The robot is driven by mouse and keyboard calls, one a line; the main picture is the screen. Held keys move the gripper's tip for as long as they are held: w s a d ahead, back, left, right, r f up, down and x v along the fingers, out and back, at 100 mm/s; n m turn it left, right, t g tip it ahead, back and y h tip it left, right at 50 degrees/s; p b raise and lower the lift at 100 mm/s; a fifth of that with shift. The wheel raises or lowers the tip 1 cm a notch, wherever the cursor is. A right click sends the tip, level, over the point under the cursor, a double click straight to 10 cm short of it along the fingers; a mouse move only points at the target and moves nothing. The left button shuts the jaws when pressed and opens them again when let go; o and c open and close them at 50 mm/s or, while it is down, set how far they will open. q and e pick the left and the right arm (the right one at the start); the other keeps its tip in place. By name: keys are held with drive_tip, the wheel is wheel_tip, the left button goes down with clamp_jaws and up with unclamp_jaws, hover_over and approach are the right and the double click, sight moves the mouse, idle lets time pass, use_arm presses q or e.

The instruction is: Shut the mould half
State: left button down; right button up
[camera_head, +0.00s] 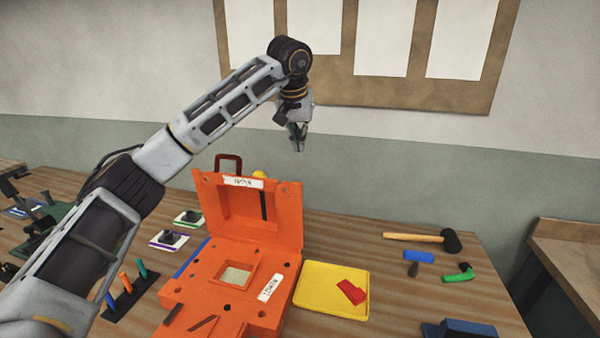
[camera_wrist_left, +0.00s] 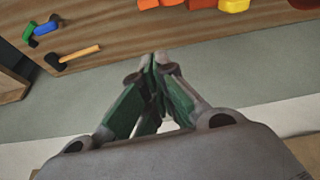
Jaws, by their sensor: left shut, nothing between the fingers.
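The orange mould stands open on the wooden table in the head view. Its lower half (camera_head: 207,283) lies flat with a square pale recess. Its upper half (camera_head: 282,205) stands up at the back of the lower half, with a dark handle (camera_head: 228,161) at its top left. My left gripper (camera_head: 299,148) is in the air above and behind the raised half, apart from it, with its fingers together and empty. In the left wrist view the closed green-grey fingers (camera_wrist_left: 154,62) show, with orange parts (camera_wrist_left: 160,2) cut off at the top edge. My right gripper is not in view.
A yellow tray (camera_head: 318,311) with a red piece lies right of the mould. A hammer (camera_head: 420,238), a blue-headed tool (camera_head: 418,257) and a green tool (camera_head: 458,274) lie further right. A rack of coloured-handled tools (camera_head: 130,296) stands at left. A wall board (camera_head: 400,92) hangs behind.

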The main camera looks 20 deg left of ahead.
use_arm(q)
drive_tip(key=shift+m, duration=0.4)
drive_tip(key=shift+f, duration=0.15)
wheel_tip(320, 180, down, 9)
drive_tip(key=p, duration=0.1)
idle(1.3)
drive_tip(key=shift+s, duration=0.1)
drive_tip(key=shift+f, duration=0.15)
idle(0.3)
